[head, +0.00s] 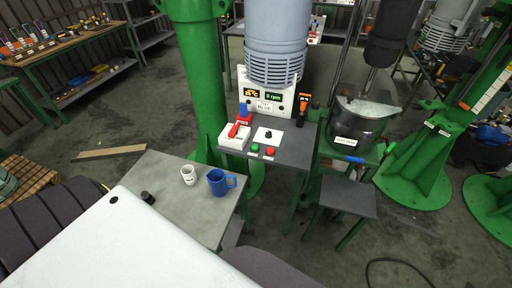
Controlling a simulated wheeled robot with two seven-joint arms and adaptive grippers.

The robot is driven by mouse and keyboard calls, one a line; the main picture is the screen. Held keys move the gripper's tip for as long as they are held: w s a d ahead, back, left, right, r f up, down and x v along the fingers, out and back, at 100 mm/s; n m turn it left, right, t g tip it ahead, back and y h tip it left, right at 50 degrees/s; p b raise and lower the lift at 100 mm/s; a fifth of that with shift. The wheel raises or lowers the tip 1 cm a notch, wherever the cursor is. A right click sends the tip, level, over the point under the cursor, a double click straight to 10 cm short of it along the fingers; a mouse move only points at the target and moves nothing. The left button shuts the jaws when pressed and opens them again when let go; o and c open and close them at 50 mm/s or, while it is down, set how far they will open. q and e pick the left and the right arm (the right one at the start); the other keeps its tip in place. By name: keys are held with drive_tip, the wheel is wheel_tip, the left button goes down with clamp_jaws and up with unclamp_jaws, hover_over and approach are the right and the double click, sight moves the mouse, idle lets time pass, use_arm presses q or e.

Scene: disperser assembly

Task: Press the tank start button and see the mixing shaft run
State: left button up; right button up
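A green button (255,147) and a red button (269,152) sit side by side at the front of the grey control shelf (292,155). Each has a small label too small to read. A white control panel (262,105) behind them has a yellow-lit display and a green display that appears to read 0 rpm (272,97). To the right, a metal tank (358,122) with a white label stands in the green frame. A thin shaft (369,80) comes down toward it from a dark motor housing (388,35). Neither of my grippers is in view.
A white box with a red lever (238,131) and a white plate with a black knob (268,135) share the shelf. Green columns flank the station.

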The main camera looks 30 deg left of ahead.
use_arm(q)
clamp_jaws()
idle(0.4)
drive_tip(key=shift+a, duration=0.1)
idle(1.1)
